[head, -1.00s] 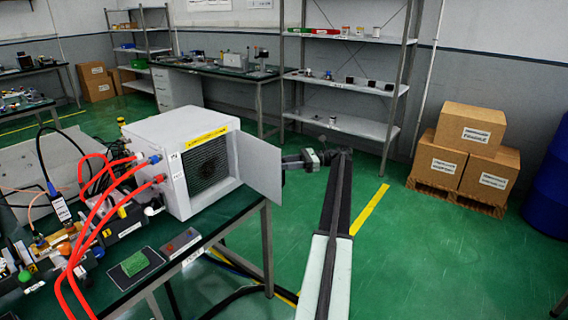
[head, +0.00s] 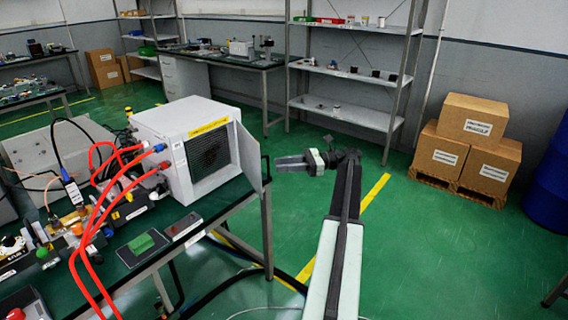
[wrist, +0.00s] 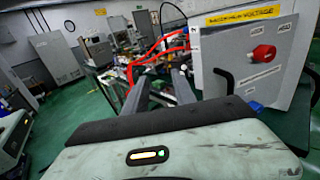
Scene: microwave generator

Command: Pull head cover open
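The head cover (head: 250,158) is the flat grey hinged door on the front of the white box (head: 185,125). It stands open, swung out from the right side of the box's dark grille (head: 208,153). Its black handle (head: 265,170) shows at the outer edge. In the wrist view the cover's outer face (wrist: 235,65) is on the right, with a red knob, labels and the black handle (wrist: 223,78). My gripper (head: 279,163) is just right of the cover. In the wrist view my gripper (wrist: 159,80) has its fingers apart with nothing between them, left of the handle.
Red hoses (head: 95,210) run from the box's left side across the cluttered green bench (head: 190,243). Shelves (head: 350,75) and cartons (head: 470,150) stand behind. The floor between bench and cartons is mostly clear.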

